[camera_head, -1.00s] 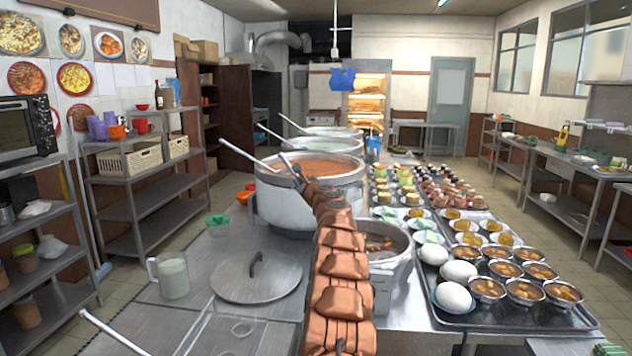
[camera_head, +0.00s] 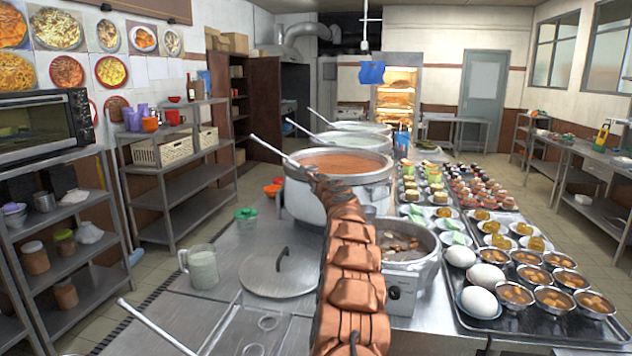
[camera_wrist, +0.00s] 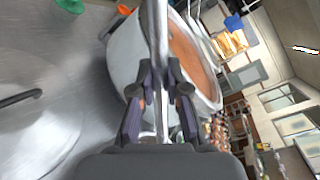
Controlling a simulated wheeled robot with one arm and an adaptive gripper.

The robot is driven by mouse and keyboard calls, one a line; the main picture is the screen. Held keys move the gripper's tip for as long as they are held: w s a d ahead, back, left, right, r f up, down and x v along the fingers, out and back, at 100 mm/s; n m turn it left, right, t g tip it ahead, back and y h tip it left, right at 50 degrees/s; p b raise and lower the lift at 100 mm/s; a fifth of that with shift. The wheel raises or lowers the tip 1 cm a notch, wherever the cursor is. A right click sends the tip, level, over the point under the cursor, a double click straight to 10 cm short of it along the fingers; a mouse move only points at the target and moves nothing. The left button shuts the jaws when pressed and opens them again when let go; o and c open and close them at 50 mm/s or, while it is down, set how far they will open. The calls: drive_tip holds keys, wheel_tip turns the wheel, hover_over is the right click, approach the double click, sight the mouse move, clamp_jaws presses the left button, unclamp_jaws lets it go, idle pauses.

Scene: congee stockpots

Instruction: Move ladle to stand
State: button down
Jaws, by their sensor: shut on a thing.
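The ladle is a long metal one; its handle (camera_head: 274,151) leans up and left over the rim of the nearest large stockpot (camera_head: 338,205), which holds orange-brown congee. In the wrist view my gripper (camera_wrist: 160,88) is shut on the metal ladle handle (camera_wrist: 157,30), which runs between the dark fingers with the pot just behind. In the head view my arm reaches to the near rim of this pot and hides the fingers. The ladle's bowl is not visible. I cannot pick out the stand with certainty.
A pot lid (camera_head: 279,272), a glass jug (camera_head: 200,267) and a green tub (camera_head: 246,217) lie on the counter left of my arm. A smaller pot (camera_head: 405,262) stands close right of it. Trays of eggs and bowls (camera_head: 465,325) fill the right. Another handle (camera_head: 155,325) juts up at front left.

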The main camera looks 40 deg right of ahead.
drive_tip(key=shift+r, duration=0.55)
drive_tip(key=shift+p, duration=0.4)
wheel_tip(320, 180, up, 5)
drive_tip(key=p, duration=0.5)
drive_tip(key=shift+r, duration=0.1)
